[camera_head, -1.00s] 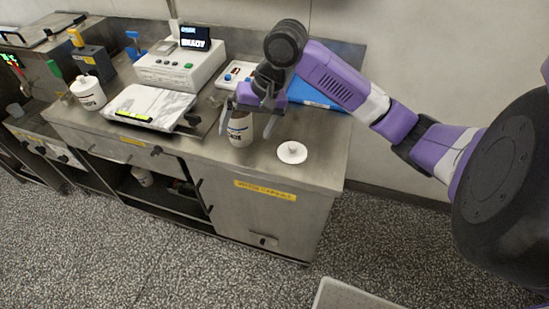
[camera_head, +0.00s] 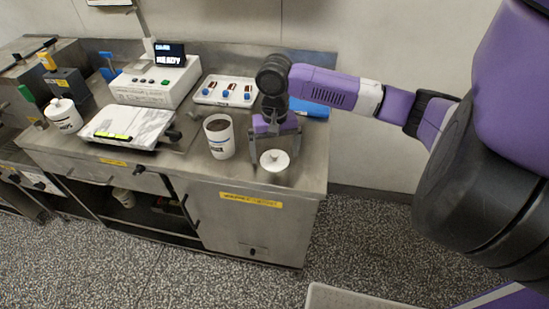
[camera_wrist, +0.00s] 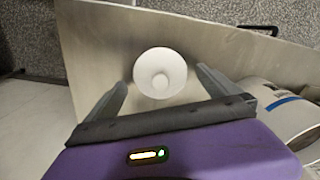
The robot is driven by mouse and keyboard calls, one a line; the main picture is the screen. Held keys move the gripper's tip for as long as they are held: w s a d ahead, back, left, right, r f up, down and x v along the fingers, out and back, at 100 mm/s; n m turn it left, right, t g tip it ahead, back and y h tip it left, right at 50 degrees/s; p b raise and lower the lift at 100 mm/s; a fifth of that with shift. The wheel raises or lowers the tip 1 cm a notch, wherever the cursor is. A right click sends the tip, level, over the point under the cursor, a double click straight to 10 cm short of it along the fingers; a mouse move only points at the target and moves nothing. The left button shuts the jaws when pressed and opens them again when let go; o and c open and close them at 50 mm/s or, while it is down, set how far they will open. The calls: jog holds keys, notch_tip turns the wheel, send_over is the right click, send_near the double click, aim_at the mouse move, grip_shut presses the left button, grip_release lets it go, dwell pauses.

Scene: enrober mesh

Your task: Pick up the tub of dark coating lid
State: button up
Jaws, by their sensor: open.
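The white round lid (camera_head: 274,160) with a centre knob lies on the steel counter near its right front edge. It also shows in the wrist view (camera_wrist: 160,74), ahead of my fingers and between their lines. My gripper (camera_head: 276,160) is open, pointing down, with one finger at each side of the lid. In the wrist view my open gripper (camera_wrist: 164,84) holds nothing. Whether the fingers touch the lid cannot be told. The open white tub of dark coating (camera_head: 219,137) stands just left of my gripper, and its side shows in the wrist view (camera_wrist: 290,112).
A steel counter (camera_head: 190,163) carries a marble slab (camera_head: 128,124), a control box reading READY (camera_head: 156,82), a tray with blue knobs (camera_head: 226,92) and a lidded white tub (camera_head: 63,115). A blue item (camera_head: 310,108) lies behind my gripper.

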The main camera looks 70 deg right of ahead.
jog(key=shift+f, duration=0.45)
jog(key=shift+c, duration=0.2)
jog(key=c, duration=1.3)
jog(key=shift+r, duration=0.1)
